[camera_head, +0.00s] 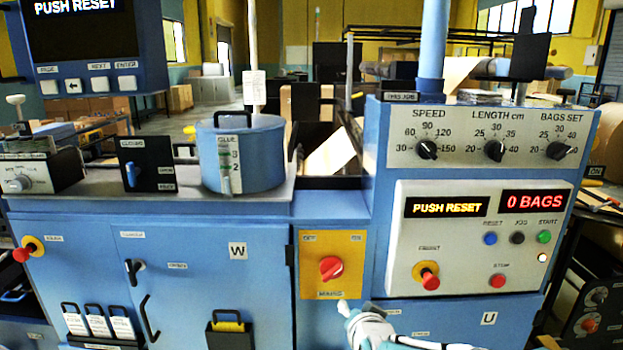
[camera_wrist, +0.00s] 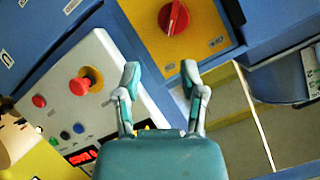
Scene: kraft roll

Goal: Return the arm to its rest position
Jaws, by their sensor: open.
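My gripper (camera_wrist: 161,82) is open and empty in the wrist view, its two fingers spread apart. Beyond the fingertips is the red mains knob (camera_wrist: 174,18) on its yellow plate, with a visible gap between. In the head view my gripper (camera_head: 350,309) shows at the bottom centre, just below and right of the mains knob (camera_head: 331,268). The yellow plate (camera_head: 346,285) carries the label MAINS. The rest of my arm runs off the bottom edge.
The control panel (camera_head: 395,273) stands to the right, with a red button on a yellow collar (camera_head: 427,275) and a red stop button (camera_head: 498,281). Its display (camera_head: 446,207) reads PUSH RESET. A blue glue pot (camera_head: 262,160) stands at the left. Cabinet doors with handles fill the lower left.

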